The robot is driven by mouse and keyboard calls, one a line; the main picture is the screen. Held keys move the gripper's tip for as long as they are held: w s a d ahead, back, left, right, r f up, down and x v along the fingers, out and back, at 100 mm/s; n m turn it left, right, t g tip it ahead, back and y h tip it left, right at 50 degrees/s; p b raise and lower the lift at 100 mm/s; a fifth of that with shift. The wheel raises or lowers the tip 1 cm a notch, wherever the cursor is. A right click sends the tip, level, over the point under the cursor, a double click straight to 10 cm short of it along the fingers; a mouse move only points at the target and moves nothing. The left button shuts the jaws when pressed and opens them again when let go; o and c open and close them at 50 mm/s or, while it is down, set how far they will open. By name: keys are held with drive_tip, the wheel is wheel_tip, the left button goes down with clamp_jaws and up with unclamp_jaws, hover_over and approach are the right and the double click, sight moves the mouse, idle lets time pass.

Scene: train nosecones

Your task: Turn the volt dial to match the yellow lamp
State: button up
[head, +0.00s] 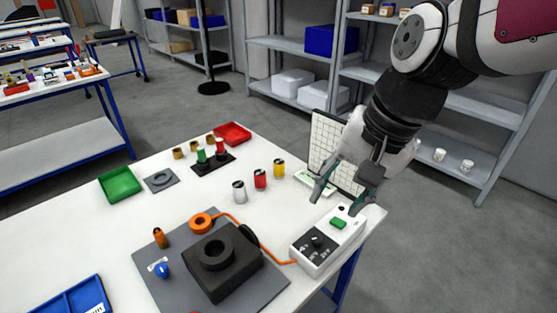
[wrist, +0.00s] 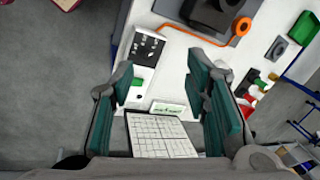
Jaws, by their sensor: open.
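A white control box (head: 325,262) stands at the table's right corner. Its black panel carries a small dark knob (head: 317,241), perhaps the volt dial; its markings are too small to read. A green button (head: 339,223) sits behind the panel. The box's black panel (wrist: 149,47) also shows in the wrist view. I cannot make out a lit yellow lamp; a yellow can (head: 279,168) stands behind the box, to its left. My gripper (head: 337,199) is open and empty above the box's far end, pointing down, apart from the knob. In the wrist view its fingers (wrist: 162,80) are spread.
A gridded board (head: 326,138) stands behind my gripper with a small green-lettered card (head: 314,180) before it. Red (head: 260,179) and silver cans (head: 239,191) stand left.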

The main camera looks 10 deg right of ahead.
drive_tip(key=w+f+m+g+p, duration=0.2)
drive_tip(key=w+m+p, duration=0.25)
drive_tip(key=m, duration=0.45)
drive_tip(key=m+h+p, duration=0.2)
drive_tip(key=m+p, duration=0.1)
drive_tip(key=m, duration=0.7)
hover_over(317, 238)
wheel_tip(317, 238, down, 6)
drive_tip(key=shift+g, duration=0.3)
wheel_tip(317, 238, down, 14)
drive_tip(key=shift+r, duration=0.1)
clamp_jaws()
